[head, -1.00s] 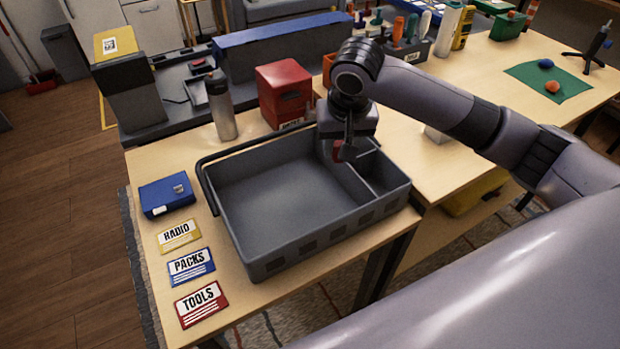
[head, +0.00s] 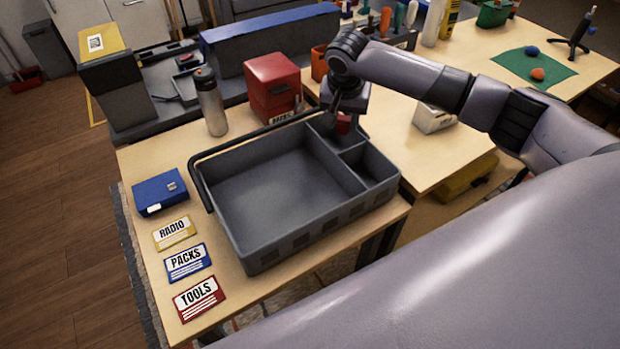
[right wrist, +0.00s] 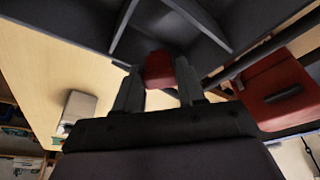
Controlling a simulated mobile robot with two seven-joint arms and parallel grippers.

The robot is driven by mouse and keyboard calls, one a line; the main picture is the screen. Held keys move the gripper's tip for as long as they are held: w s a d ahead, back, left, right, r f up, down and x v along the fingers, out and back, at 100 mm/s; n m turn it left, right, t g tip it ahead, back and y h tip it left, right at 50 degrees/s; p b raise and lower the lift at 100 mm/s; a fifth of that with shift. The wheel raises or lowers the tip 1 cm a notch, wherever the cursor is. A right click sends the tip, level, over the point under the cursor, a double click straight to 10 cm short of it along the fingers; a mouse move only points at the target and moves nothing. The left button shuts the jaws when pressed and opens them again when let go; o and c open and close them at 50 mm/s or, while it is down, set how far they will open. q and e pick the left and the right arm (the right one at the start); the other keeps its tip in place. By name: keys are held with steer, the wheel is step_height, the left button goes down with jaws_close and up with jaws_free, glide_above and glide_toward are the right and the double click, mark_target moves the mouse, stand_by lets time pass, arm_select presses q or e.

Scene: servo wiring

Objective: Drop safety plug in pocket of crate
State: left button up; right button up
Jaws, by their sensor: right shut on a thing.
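The grey crate (head: 272,255) stands on the near table. A long divider splits off a strip on its right side, and a short cross wall cuts that strip into small pockets. My right gripper (head: 343,121) is above the far right corner of the crate, by the far pocket. It is shut on the red safety plug (head: 344,125), which also shows between the fingers in the right wrist view (right wrist: 158,69). The plug's lower part and its exact height over the pocket are hard to tell. My left gripper is not in view.
A red box (head: 272,85) and a steel bottle (head: 211,105) stand behind the crate. A blue box (head: 160,193) and label cards (head: 185,262) lie left of it. A white block (head: 433,118) is to the right. The crate's large compartment is empty.

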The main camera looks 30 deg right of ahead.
steer(key=shift+f, duration=0.4)
steer(key=o, duration=1.1)
steer(key=shift+o, duration=0.2)
steer(key=shift+a, duration=0.1)
steer(key=v, duration=0.7)
steer(key=shift+s, duration=0.1)
